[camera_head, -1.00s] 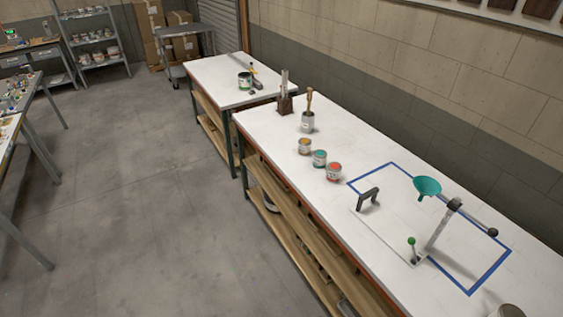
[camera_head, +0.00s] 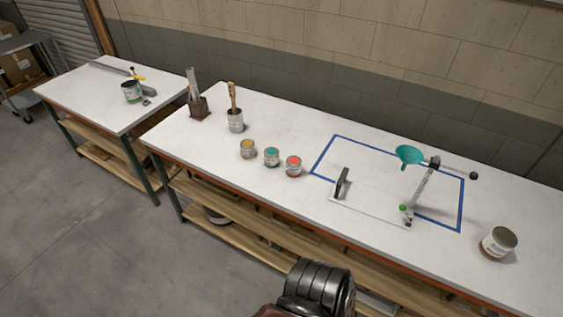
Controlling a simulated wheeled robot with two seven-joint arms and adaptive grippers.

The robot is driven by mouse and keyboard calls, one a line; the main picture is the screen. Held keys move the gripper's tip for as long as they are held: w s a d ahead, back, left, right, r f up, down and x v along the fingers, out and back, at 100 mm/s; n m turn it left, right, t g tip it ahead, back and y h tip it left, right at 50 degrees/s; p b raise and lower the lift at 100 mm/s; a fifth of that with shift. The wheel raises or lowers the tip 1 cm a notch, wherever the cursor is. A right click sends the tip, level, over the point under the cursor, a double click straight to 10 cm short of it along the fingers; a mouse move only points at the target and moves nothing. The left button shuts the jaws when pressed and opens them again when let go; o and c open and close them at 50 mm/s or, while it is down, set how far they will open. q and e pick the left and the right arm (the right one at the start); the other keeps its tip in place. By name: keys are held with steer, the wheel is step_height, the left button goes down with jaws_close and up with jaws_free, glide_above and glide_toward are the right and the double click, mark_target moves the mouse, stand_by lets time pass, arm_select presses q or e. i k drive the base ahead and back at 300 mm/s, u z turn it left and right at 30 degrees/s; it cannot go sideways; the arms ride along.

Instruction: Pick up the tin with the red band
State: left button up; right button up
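Three small tins stand in a row on the long white bench: one with an ochre top (camera_head: 247,149), one with a teal top (camera_head: 271,157) and one with a red top (camera_head: 293,166). A larger grey tin (camera_head: 498,242) with a brownish top stands alone at the bench's right end. The bands on the other tins are too small to read; I cannot tell for sure which has a red band. Neither gripper is in view.
A brush pot (camera_head: 236,123) and a dark block holder (camera_head: 198,108) stand behind the small tins. Bare bench lies left of the large tin.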

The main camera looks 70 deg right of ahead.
mark_target(293, 163)
steer(key=z, duration=0.55)
steer(key=i, duration=0.9)
steer(key=z, duration=0.95)
